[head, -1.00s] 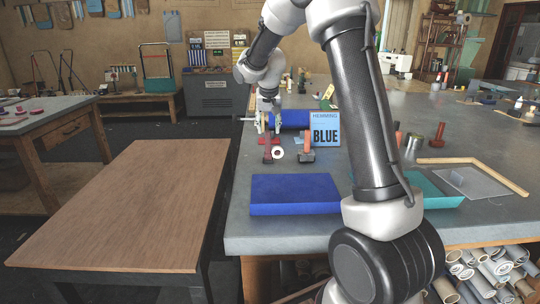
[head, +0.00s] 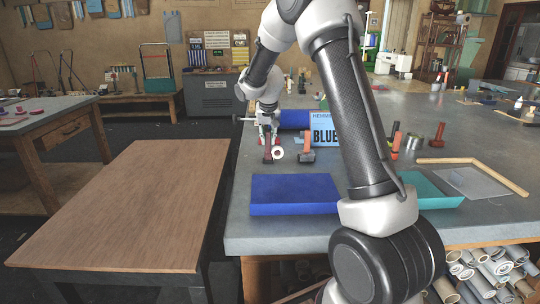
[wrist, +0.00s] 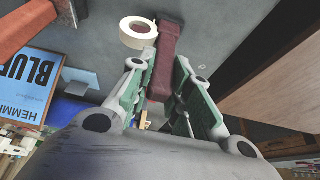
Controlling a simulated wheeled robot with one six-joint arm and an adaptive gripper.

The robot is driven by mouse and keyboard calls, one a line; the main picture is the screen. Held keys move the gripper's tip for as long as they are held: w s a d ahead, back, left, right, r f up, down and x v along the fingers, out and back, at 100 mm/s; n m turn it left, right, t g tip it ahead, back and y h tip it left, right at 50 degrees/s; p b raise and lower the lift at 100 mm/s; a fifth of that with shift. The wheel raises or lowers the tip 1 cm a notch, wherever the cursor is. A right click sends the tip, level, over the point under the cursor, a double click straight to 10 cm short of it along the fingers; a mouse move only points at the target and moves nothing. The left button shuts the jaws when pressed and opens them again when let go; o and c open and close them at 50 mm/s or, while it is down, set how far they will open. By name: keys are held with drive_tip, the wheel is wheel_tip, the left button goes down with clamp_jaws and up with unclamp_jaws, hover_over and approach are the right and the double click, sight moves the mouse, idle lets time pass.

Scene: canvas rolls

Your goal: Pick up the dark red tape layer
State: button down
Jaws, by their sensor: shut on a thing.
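The dark red tape layer (wrist: 168,50) shows in the wrist view between the two green-padded fingers of my gripper (wrist: 165,72), which are shut on it.
A white tape roll (wrist: 138,32) lies close beside the tape layer. The table's edge drops away on the left. A brown bench (head: 125,205) stands apart.

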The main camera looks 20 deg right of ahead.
wheel_tip(320, 180, up, 10)
drive_tip(key=shift+r, duration=0.1)
idle(0.4)
idle(0.5)
